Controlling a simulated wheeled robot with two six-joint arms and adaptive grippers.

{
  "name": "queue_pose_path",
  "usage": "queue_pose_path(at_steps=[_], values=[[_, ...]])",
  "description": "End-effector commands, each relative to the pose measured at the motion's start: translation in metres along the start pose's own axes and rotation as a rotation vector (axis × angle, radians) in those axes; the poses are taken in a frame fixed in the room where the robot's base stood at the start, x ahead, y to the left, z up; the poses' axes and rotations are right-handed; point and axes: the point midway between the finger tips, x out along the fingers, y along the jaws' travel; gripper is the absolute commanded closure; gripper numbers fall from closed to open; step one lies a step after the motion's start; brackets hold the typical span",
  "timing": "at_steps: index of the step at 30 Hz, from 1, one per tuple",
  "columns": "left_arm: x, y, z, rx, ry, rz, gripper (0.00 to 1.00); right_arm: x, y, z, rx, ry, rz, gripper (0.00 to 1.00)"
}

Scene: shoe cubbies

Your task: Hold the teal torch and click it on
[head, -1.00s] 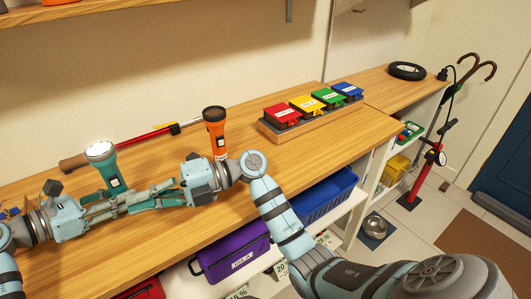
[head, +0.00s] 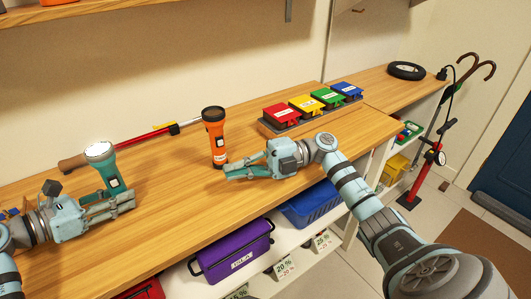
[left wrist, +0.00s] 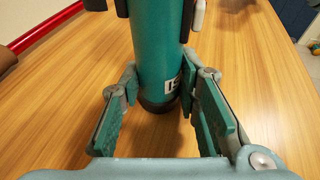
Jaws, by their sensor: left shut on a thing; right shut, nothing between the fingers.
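The teal torch (head: 109,176) stands upright on the wooden bench at the left, its round lens end up and bright white. A dark switch patch shows on its side. My left gripper (head: 122,203) is shut on its lower body. The left wrist view shows the teal body (left wrist: 157,45) between the fingers, with its dark base near the wood. My right gripper (head: 236,172) is shut and empty, to the right of the teal torch and close to the base of an orange torch (head: 215,142). Whether it touches the orange torch I cannot tell.
A red-shafted tool (head: 150,137) lies along the back wall behind the torches. A rack with red, yellow, green and blue lidded boxes (head: 305,118) stands at the back right. A purple bin (head: 232,253) and a blue bin (head: 312,208) sit below. The bench between both grippers is clear.

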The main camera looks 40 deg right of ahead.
Motion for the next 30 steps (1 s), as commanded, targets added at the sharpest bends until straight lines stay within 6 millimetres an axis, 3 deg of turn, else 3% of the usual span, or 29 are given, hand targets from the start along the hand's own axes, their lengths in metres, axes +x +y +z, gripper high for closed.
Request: queue_pose_path(at_steps=[15,21,30], values=[[0.0,0.0,0.0,0.0,-0.001,0.0,0.86,-0.095,0.002,0.015,0.08,-0.114,0.05,1.0],[0.0,0.0,0.0,0.0,-0.001,0.0,0.86,-0.108,0.003,0.016,0.085,-0.133,0.06,1.0],[0.0,0.0,0.0,0.0,-0.001,0.0,0.86,-0.108,0.003,0.016,0.085,-0.133,0.06,1.0]])
